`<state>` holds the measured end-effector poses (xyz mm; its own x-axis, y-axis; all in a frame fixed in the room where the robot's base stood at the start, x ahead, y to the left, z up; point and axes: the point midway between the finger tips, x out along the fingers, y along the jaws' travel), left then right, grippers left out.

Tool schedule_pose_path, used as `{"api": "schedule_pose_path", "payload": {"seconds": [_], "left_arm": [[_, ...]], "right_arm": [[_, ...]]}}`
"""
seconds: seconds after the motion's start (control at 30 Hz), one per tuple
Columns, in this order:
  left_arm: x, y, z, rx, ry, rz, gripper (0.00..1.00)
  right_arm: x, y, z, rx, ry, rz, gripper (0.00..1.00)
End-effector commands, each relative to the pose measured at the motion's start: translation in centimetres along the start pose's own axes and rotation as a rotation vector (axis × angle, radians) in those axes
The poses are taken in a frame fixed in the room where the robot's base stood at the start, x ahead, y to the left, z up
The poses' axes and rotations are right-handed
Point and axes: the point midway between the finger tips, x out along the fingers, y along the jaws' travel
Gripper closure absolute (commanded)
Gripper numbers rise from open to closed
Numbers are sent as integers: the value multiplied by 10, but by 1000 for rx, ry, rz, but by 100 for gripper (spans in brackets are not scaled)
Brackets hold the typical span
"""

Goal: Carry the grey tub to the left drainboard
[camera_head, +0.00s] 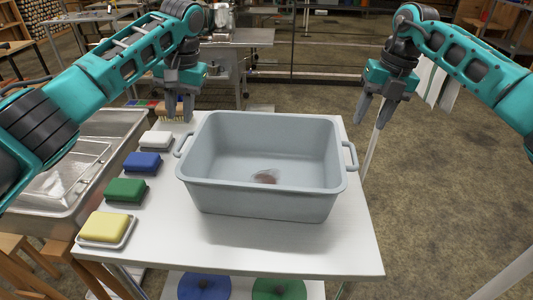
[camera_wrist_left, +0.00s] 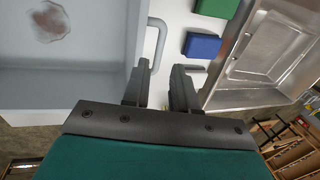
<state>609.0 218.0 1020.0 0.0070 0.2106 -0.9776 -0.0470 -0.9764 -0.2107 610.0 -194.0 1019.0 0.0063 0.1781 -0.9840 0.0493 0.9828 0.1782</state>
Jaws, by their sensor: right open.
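The grey tub (camera_head: 262,200) stands upright on a white table (camera_head: 345,250), with a dark reddish stain on its floor. Its left handle (camera_head: 184,145) and right handle (camera_head: 351,156) stick out at the sides. The left handle also shows in the left wrist view (camera_wrist_left: 158,36). My left gripper (camera_head: 178,118) is open and empty, near the tub's back left corner, apart from the handle. Its fingers show spread in the left wrist view (camera_wrist_left: 160,85). My right gripper (camera_head: 374,118) is open and empty, above and beyond the right handle. A steel drainboard (camera_head: 125,122) lies left of the table.
A white sponge (camera_head: 156,140), blue sponge (camera_head: 142,162), green sponge (camera_head: 127,190) and yellow sponge (camera_head: 104,227) line the table's left edge. A brush (camera_head: 172,117) lies behind them. Floor right of the table is open. Blue and green discs sit on a lower shelf.

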Motion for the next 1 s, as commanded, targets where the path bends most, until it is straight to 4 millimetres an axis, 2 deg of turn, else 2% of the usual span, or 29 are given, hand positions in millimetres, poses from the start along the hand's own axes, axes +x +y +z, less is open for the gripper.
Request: {"api": "schedule_pose_path", "payload": {"seconds": [0.47,0.67,1.0], "left_arm": [[5,0,0,0,0,0,73],[32,0,1,0,-3,-1,73],[97,0,1,1,-3,0,73]], "right_arm": [[5,0,0,-1,1,1,57],[32,1,-1,-2,4,1,57],[98,1,-1,-1,3,1,57]]}}
